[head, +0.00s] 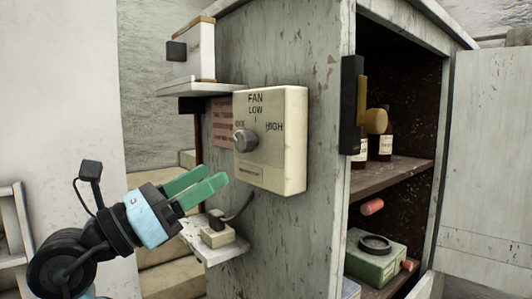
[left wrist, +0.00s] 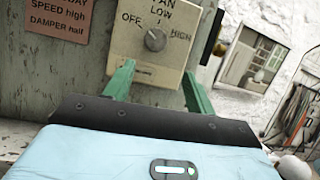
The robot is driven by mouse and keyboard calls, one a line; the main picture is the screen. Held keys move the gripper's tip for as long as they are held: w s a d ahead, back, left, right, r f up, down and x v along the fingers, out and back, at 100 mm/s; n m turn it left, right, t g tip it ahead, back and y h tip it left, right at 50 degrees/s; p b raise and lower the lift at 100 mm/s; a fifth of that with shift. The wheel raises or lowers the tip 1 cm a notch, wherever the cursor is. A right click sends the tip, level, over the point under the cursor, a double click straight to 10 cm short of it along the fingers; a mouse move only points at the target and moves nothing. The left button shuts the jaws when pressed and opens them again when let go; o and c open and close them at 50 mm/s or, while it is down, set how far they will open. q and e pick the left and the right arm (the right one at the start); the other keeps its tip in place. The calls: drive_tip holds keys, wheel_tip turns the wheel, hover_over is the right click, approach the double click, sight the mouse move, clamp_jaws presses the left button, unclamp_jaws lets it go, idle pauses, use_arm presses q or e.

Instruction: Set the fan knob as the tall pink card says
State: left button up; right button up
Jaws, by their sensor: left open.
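The cream fan control box (head: 271,170) is mounted on the side of the grey cabinet, with OFF, LOW and HIGH around a grey knob (head: 245,141). The knob also shows in the left wrist view (left wrist: 155,40); its mark seems to point up-left, towards the OFF side, but is hard to read. The pink card (left wrist: 60,21) is on the panel left of the box, cut by the frame; it reads "SPEED high" and "DAMPER half". My left gripper (head: 214,176) has green fingers, open and empty, below and in front of the knob, apart from it. My right gripper is not in view.
A small shelf (head: 196,91) juts out above left of the box. A lower ledge (head: 212,254) with a small corded device stands below it, close to my left gripper. The cabinet's open front at right shows bottles and a green box (head: 371,265).

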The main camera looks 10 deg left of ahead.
sight(239, 144)
use_arm(q)
drive_tip(key=shift+t+y, duration=0.5)
drive_tip(key=shift+y, duration=0.1)
drive_tip(key=w+d+r, duration=0.2)
drive_tip(key=w, duration=0.1)
drive_tip(key=w+r, duration=0.1)
drive_tip(key=r, duration=0.1)
drive_tip(key=shift+w+d+p, duration=0.25)
drive_tip(key=shift+d+p, duration=0.15)
drive_tip(key=shift+x, duration=0.95)
drive_tip(key=c, duration=1)
